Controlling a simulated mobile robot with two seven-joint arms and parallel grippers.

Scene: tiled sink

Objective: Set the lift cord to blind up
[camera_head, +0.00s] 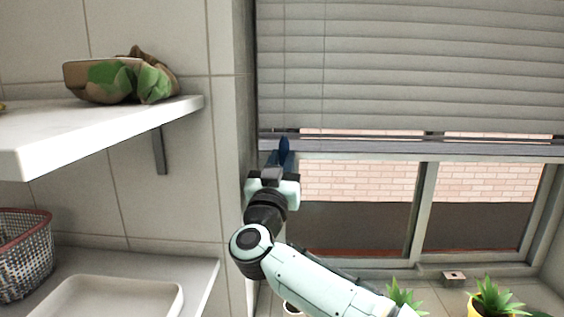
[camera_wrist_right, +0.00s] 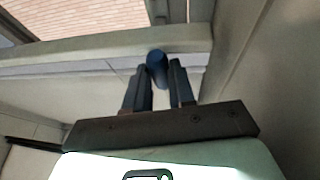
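The grey slatted blind (camera_head: 410,65) hangs over the upper part of the window, its bottom rail above the lower panes. A dark blue cord handle (camera_head: 284,147) shows at the blind's lower left; in the right wrist view its rounded end (camera_wrist_right: 157,68) is between the fingertips. My right gripper (camera_head: 280,165) is at this handle, pointing up and away. Its dark fingers (camera_wrist_right: 161,75) are close together and appear to press on the handle. The cord itself cannot be made out. My left gripper is not in view.
A white shelf (camera_head: 110,123) with a camouflage cloth item (camera_head: 120,80) juts out at left. Below are a wire basket (camera_head: 25,255) and a white tray (camera_head: 110,298). Potted plants (camera_head: 490,297) stand on the sill at lower right. The tiled wall edge is close left of my right gripper.

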